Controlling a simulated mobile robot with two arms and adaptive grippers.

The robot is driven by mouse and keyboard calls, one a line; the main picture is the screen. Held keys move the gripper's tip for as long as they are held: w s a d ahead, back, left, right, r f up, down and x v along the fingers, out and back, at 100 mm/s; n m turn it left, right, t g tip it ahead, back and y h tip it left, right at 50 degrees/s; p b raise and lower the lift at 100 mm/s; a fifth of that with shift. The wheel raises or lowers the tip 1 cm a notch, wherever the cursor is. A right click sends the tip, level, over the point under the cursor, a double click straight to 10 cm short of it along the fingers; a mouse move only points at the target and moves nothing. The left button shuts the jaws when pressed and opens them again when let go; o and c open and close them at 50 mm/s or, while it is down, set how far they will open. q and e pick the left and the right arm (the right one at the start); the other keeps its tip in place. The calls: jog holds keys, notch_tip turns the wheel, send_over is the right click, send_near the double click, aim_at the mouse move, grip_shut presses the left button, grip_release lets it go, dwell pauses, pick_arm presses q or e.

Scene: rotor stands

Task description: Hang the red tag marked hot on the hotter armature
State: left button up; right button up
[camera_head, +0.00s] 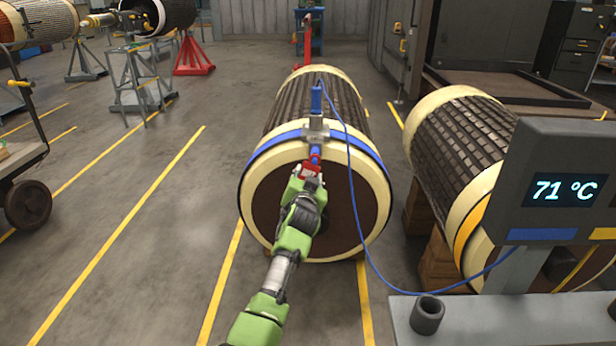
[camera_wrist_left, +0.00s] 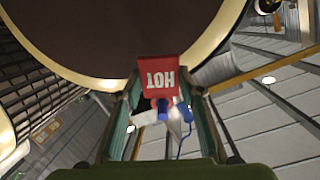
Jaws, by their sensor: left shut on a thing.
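My left gripper (camera_head: 308,178) is shut on the red tag (camera_head: 311,168). It holds the tag in front of the upper end face of the middle armature (camera_head: 300,215). In the left wrist view the tag (camera_wrist_left: 158,75) reads HOT upside down between the fingertips. The middle armature has a blue band, with a clamped blue-handled probe (camera_head: 316,100) on top. A small blue piece (camera_head: 315,152) sits just above the tag; whether they touch is unclear. The second armature (camera_head: 460,140) has a yellow band. The display (camera_head: 565,190) reads 71 °C. My right gripper is out of view.
A blue cable (camera_head: 352,170) runs from the probe down to the display's stand. A cart (camera_head: 25,170) stands at left. The floor left of the middle armature is clear.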

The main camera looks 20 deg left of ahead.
pick_arm(q)
jog(key=shift+f, duration=0.1)
dwell(0.3)
jog(key=o, duration=1.2)
jog(key=shift+s, duration=0.15)
